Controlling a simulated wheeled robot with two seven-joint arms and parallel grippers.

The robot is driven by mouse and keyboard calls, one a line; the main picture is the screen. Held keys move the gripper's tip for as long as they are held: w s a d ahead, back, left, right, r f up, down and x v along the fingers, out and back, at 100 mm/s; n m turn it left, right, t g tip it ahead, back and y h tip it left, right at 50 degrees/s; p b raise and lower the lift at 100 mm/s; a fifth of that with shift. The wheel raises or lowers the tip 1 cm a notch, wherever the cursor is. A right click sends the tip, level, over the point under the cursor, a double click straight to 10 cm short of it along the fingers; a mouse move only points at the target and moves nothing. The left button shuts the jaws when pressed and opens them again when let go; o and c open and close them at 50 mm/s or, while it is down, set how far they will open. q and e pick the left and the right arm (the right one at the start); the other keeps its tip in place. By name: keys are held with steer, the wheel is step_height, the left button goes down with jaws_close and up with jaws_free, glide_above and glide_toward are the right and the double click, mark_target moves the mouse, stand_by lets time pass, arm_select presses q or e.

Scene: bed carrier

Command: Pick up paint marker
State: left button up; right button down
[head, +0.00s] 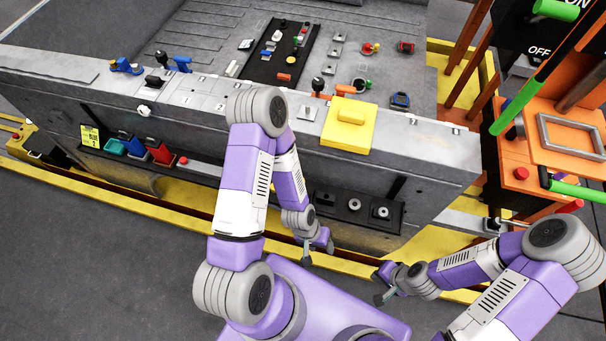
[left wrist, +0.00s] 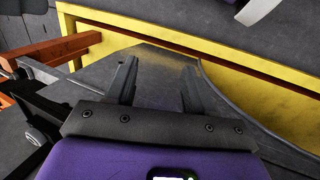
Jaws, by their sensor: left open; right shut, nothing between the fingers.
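I cannot pick out the paint marker for certain among the small items on the grey bed carrier (head: 215,95). A small white stick-like item (head: 231,69) lies on its top, left of a black tray. My left gripper (head: 318,251) hangs low in front of the carrier's front face. In the left wrist view the same gripper (left wrist: 158,88) is open and empty, with dark floor and a yellow frame beyond its fingers. My right gripper (head: 379,286) is low at the right, apart from the carrier, shut and empty.
A yellow block (head: 347,127) sits on the carrier's front edge. The black tray (head: 280,55) holds several small parts. Coloured bins (head: 137,146) line the front face at left. A yellow rail (head: 120,197) runs along the base. An orange stand (head: 540,150) with green bars is at right.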

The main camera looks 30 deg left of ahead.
arm_select(q)
steer(key=w+a+r+n+y+p, duration=0.1)
steer(key=w+a+r+p, duration=0.1)
steer(key=w+a+r, duration=0.1)
steer(key=w+a+r+n+y+p, duration=0.1)
steer(key=w+a+r, duration=0.3)
steer(key=r, duration=0.4)
steer(key=w+a+r+n+y+p, duration=0.1)
steer(key=w+a+r+y+p, duration=0.1)
steer(key=a+r, duration=0.3)
steer(key=shift+w+a+r+p, duration=0.15)
steer(key=shift+w+r+p, duration=0.35)
steer(key=shift+w, duration=0.2)
steer(key=f+b, duration=0.1)
steer(key=f, duration=0.2)
steer(key=f+b, duration=0.1)
steer(key=f, duration=0.3)
steer(key=shift+w+a+f, duration=0.1)
steer(key=shift+w+a, duration=0.1)
arm_select(e)
step_height(320, 180, up, 6)
steer(key=shift+f, duration=0.15)
arm_select(q)
jaws_close()
